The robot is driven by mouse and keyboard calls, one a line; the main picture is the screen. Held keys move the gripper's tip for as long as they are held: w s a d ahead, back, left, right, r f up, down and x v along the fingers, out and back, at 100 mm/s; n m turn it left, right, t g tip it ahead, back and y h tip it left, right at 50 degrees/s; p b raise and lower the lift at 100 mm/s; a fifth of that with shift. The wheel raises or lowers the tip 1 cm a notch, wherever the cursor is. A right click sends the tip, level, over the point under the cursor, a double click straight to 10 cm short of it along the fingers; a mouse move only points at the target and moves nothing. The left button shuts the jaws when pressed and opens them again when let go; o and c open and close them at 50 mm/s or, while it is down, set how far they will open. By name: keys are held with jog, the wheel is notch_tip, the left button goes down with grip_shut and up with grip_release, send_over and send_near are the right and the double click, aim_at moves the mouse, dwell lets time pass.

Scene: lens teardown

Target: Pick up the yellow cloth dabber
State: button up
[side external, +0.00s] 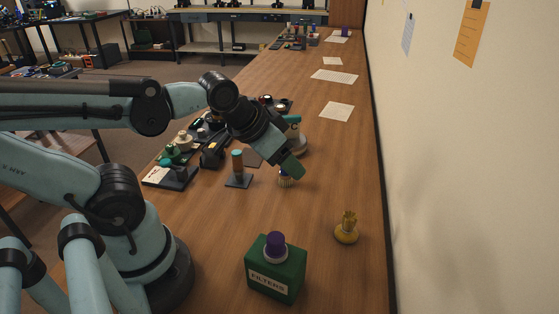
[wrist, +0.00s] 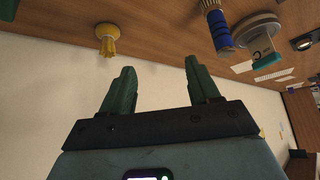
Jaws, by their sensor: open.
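The yellow cloth dabber (side external: 347,228) stands upright on the wooden bench, to the right of the green box and near the wall side. In the wrist view the dabber (wrist: 107,38) shows at upper left, beyond the left fingertip and apart from it. My gripper (side external: 292,166) is above the bench, up and to the left of the dabber in the side view. Its two green fingers (wrist: 160,68) are spread with nothing between them in the wrist view.
A green FILTERS box (side external: 275,273) with a purple-topped piece (side external: 274,246) stands at the front. A blue-handled brush (wrist: 218,28) is close to my gripper. A copper-coloured post (side external: 238,164) and several lens parts stand to the left. Bench around the dabber is clear.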

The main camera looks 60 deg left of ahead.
jog(key=m, duration=0.2)
jog(key=m+g+y, duration=0.2)
jog(key=m+y, duration=0.7)
jog(key=m, duration=0.9)
send_over(352, 224)
jog(key=f, duration=0.5)
jog(key=shift+s+a+f, duration=0.25)
jog(key=shift+a+f, duration=0.1)
jog(key=shift+f, duration=0.05)
jog(key=d+f+m, duration=0.1)
jog(key=s+d+f+m+t+y, duration=0.1)
jog(key=d, duration=0.1)
jog(key=d+m+y, duration=0.1)
jog(key=shift+s+d+f+t, duration=0.25)
jog(key=shift+s+f+t, duration=0.05)
jog(key=shift+s+f, duration=0.1)
jog(key=shift+s+d+f+m+y, duration=0.25)
jog(key=shift+m+y, duration=0.15)
jog(key=x, duration=0.7)
jog(key=shift+w+a+f, duration=0.1)
jog(key=shift+w+f, duration=0.05)
